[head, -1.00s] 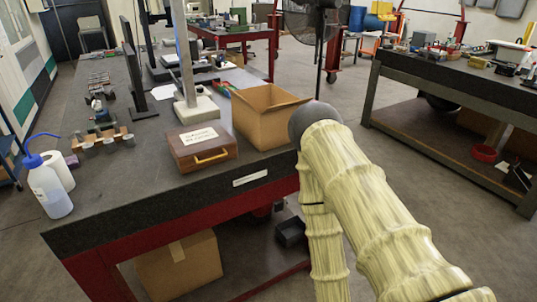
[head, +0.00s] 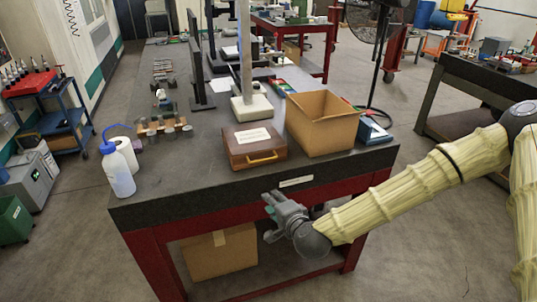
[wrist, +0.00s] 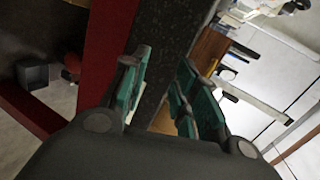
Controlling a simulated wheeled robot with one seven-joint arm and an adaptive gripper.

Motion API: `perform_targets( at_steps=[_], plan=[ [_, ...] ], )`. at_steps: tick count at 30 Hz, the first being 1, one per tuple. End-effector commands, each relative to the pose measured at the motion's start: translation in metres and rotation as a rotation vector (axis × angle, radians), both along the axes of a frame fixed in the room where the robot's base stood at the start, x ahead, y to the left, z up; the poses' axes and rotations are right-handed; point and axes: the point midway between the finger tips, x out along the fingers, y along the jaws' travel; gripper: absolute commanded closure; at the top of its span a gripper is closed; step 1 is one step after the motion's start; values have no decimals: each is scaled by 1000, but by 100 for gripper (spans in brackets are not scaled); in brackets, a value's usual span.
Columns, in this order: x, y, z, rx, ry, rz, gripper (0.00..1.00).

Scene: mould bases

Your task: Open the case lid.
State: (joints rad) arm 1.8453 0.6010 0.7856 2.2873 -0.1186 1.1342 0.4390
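A brown case (head: 252,150) with a white label on its lid and a yellow handle (head: 262,158) on its front side stands near the front edge of the dark bench. Its lid is shut. My gripper (head: 272,201) is in front of the bench edge, just below and right of the case, apart from it. In the wrist view its green-padded fingers (wrist: 163,80) are spread apart with nothing held between them. A brown surface (wrist: 208,48), apparently the case, shows beyond the fingers, partly hidden by them.
An open cardboard box (head: 322,140) stands close to the right of the case. A metal stand on a pale base (head: 251,108) is behind it. A wash bottle (head: 118,172) and a white roll stand at the left. The bench top (head: 190,170) left of the case is clear.

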Motion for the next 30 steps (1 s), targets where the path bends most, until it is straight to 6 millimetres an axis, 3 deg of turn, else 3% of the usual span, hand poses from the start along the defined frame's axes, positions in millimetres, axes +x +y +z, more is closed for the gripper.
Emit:
perform_targets(
  at_steps=[1,3,8,14,30],
  plan=[
    [13,-6,26,42,-32,-36,71],
    [27,-11,51,84,-64,-71,71],
    [42,-19,78,135,-101,-112,71],
    [57,-15,78,139,-104,-117,71],
    [130,10,61,137,-103,-114,71]
  ],
)
